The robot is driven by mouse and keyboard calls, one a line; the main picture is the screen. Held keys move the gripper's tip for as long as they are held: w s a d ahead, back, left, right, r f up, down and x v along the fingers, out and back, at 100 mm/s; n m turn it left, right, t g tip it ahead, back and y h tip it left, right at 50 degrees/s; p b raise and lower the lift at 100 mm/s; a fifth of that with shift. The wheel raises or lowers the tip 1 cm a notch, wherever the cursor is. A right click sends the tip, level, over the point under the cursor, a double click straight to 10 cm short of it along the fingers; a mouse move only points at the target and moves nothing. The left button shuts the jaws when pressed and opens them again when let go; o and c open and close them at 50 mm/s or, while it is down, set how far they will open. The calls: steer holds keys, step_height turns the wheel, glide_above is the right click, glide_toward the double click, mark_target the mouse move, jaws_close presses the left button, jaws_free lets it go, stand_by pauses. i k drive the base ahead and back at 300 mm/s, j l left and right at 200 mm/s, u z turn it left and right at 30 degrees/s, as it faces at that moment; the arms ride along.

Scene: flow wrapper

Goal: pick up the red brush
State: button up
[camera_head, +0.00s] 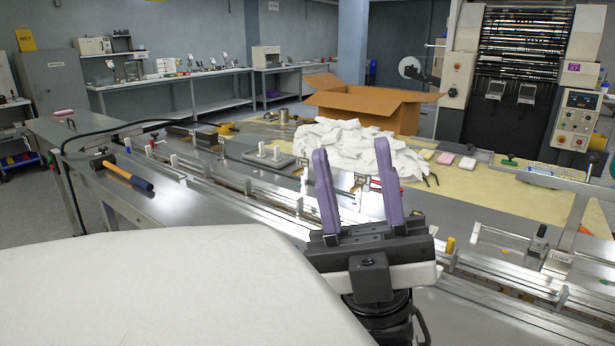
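My gripper (351,147) stands upright in the lower middle of the view. Its two purple fingers are wide apart with nothing held between them. I cannot clearly make out a red brush. A small dark and red item (71,124) lies at the far left end of the metal table, too small to tell what it is. My gripper is far to the right of it and nearer to me.
The metal table (150,205) carries long rails and several upright fittings. A hammer (124,174) with a blue and yellow handle lies on its left part. Behind my gripper are a white cloth heap (345,147) and an open cardboard box (370,106).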

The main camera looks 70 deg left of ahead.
mark_target(370, 179)
steer(key=u, duration=1.55)
steer(key=j+z, duration=0.15)
steer(key=j, duration=0.3)
